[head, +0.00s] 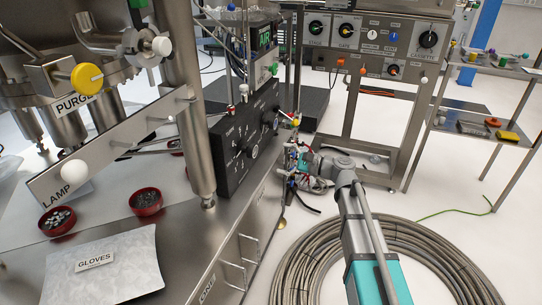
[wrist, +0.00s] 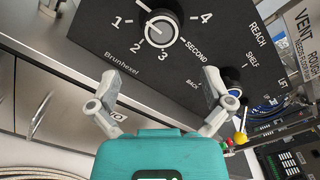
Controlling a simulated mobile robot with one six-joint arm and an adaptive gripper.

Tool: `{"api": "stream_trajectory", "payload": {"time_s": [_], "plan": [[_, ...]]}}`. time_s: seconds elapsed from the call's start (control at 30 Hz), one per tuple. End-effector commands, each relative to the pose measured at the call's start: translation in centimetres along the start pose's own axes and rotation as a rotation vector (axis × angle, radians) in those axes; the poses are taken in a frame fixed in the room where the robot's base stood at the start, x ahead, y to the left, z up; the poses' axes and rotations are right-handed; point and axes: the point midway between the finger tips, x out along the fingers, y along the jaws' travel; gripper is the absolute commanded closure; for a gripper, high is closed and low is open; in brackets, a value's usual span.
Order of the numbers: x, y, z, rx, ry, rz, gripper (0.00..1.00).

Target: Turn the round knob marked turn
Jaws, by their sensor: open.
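No label reading "turn" is legible in either view. In the wrist view, a round black knob (wrist: 161,28) with a light pointer sits on a black panel (wrist: 110,30), inside a scale numbered 1 to 4. A second dark knob (wrist: 232,78) sits at the panel's right edge, partly behind a finger. The same black panel (head: 232,165) shows in the head view with several knobs. My gripper (wrist: 163,76) is open, its two fingers apart with nothing between them, below the numbered knob in the picture. In the head view my gripper is small and cluttered beside the panel's bench.
A coil of cable (head: 420,270) lies on the floor around my arm. A rack panel (head: 375,50) with several knobs stands behind. A shelf cart (head: 490,130) is at right. A yellow purge knob (head: 87,77), red dishes (head: 146,202) and a gloves packet (head: 105,270) are at left.

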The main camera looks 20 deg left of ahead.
Motion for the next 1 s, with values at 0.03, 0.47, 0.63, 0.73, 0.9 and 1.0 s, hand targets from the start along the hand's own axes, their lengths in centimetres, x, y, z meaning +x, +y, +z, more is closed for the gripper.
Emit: {"api": "stream_trajectory", "payload": {"time_s": [0.03,0.47,0.63,0.73,0.9,1.0], "plan": [[-0.5,0.0,0.0,0.0,0.0,0.0,0.0],[-1.6,0.0,0.0,0.0,-0.001,0.001,0.0],[-1.6,0.0,0.0,0.0,-0.001,0.001,0.0],[-1.5,0.0,0.0,0.0,-0.001,0.001,0.0],[-1.5,0.0,0.0,0.0,-0.001,0.001,0.0],[-1.5,0.0,0.0,0.0,-0.001,0.001,0.0]]}}
